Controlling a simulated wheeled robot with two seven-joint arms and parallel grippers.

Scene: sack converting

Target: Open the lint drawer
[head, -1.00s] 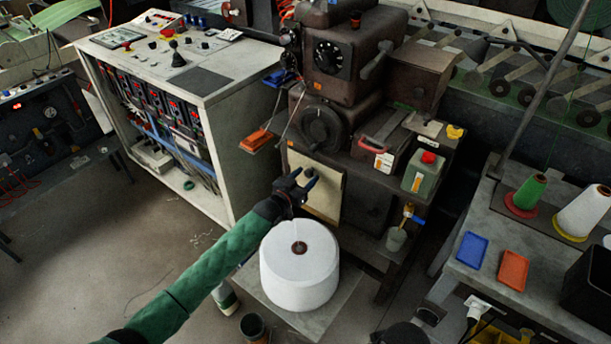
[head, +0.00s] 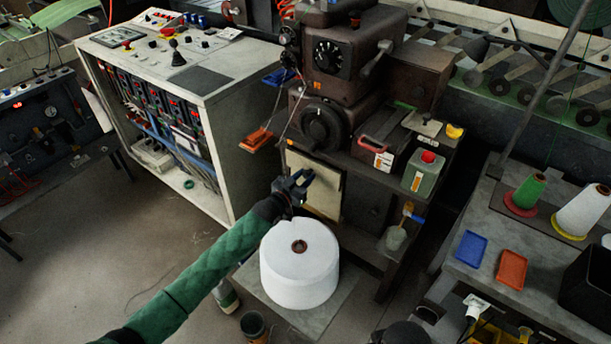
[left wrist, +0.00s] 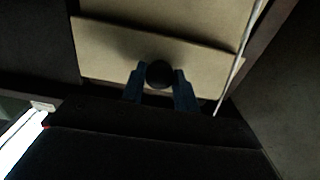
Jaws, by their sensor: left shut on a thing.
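The lint drawer (head: 326,194) is a cream panel low on the front of the brown machine. A dark round knob (left wrist: 160,73) sits on its cream front in the left wrist view. My left gripper (head: 302,180) reaches the panel from the left and hides the knob in the head view. In the left wrist view its two blue fingers (left wrist: 160,88) are shut on the knob from both sides. An edge line crosses the cream face above the knob; I cannot tell how far the drawer stands out. My right gripper is not in view.
A large white roll (head: 300,268) stands on a low platform just below and in front of the drawer. A white control cabinet (head: 150,60) is to the left. A green can (head: 424,172) stands on the ledge at right. The floor at left is mostly clear.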

